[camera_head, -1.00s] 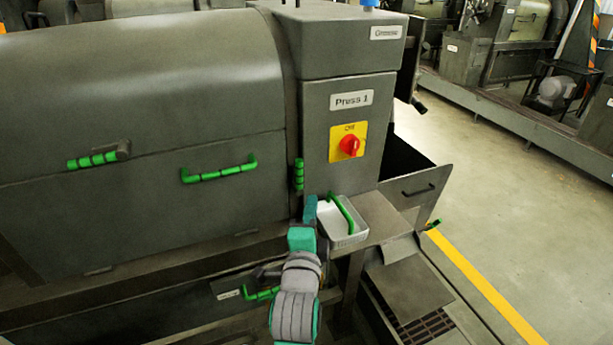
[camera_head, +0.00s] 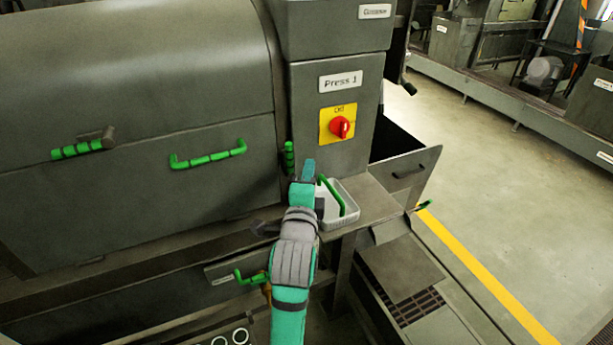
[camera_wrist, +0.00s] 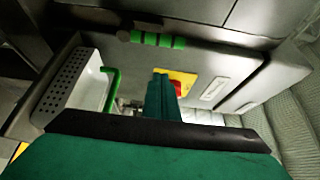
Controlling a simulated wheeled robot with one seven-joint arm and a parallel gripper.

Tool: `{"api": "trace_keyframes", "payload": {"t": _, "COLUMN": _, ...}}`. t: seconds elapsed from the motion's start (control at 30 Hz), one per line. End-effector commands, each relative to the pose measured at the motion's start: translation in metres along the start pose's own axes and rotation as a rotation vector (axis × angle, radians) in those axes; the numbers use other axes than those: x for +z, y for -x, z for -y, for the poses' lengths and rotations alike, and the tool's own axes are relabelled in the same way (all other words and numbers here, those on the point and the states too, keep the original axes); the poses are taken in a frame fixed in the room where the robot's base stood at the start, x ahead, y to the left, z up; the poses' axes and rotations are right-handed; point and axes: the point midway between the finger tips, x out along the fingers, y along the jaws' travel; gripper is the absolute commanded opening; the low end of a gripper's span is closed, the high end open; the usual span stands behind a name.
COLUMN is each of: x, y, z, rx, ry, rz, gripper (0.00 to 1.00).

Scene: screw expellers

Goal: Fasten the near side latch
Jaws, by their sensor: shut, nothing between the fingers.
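Two green-gripped latches show on the grey press cover in the head view. One (camera_head: 84,147) lies level at the left, with a dark pivot at its right end. The other (camera_head: 289,158) stands upright at the cover's right edge and shows in the wrist view as a green bar (camera_wrist: 157,40) beside a dark knob. I cannot tell which is the near side latch. My gripper (camera_head: 308,168) is shut and empty, just right of the upright latch in the picture. Its fingers (camera_wrist: 160,92) appear apart from the green bar in the wrist view.
A green cover handle (camera_head: 208,157) sits between the latches. A white tray with a green handle (camera_head: 343,196) rests on the ledge by my gripper. A red switch (camera_head: 340,127) on a yellow plate is above. A lower green handle (camera_head: 250,277) is left of my arm.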

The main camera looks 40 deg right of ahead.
Motion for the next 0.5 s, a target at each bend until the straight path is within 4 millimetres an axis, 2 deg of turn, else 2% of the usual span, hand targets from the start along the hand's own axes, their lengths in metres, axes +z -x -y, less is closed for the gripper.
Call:
{"api": "trace_keyframes", "payload": {"t": 0.3, "x": -0.011, "y": -0.062, "z": 0.0, "rx": 0.001, "ry": 0.0, "rz": -0.015, "gripper": 0.0}}
{"api": "trace_keyframes", "payload": {"t": 0.4, "x": 0.011, "y": -0.053, "z": 0.0, "rx": 0.0, "ry": 0.003, "rz": -0.005, "gripper": 0.0}}
{"api": "trace_keyframes", "payload": {"t": 0.5, "x": 0.023, "y": -0.049, "z": 0.0, "rx": 0.0, "ry": 0.001, "rz": -0.003, "gripper": 0.0}}
